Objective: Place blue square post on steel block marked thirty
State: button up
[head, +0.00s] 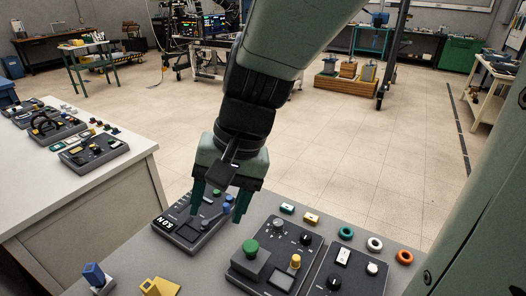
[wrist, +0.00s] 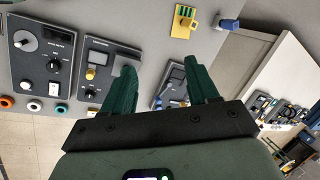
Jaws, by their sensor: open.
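A blue square post (head: 94,273) stands tilted in or against a pale grey block (head: 104,288) at the lower left edge of the head view. The blue post also shows at the top of the wrist view (wrist: 230,24). I cannot read any marking on the pale block or tell whether it is the steel block marked thirty. My gripper (head: 218,207) is open and empty, pointing down over a dark control panel (head: 178,236), well to the right of the blue post. In the wrist view its green fingers (wrist: 157,78) are spread apart.
A yellow slotted block (head: 160,287) sits beside the blue post. Dark panels with a green button (head: 251,247) and knobs lie to the right. Teal, yellow, orange and white small parts line the far edge. Another white table (head: 80,190) stands at left.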

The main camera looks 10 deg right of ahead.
jog(key=s+d+r+n+t+h, duration=0.2)
jog(key=s+d+r+t+h, duration=0.1)
jog(key=s+d+r+t, duration=0.2)
jog(key=s+d+r, duration=0.2)
jog(key=d+r, duration=0.2)
jog(key=r, duration=0.1)
jog(key=shift+d+t+h, duration=0.25)
jog(key=shift+t+h, duration=0.05)
jog(key=shift+h, duration=0.1)
dwell(0.3)
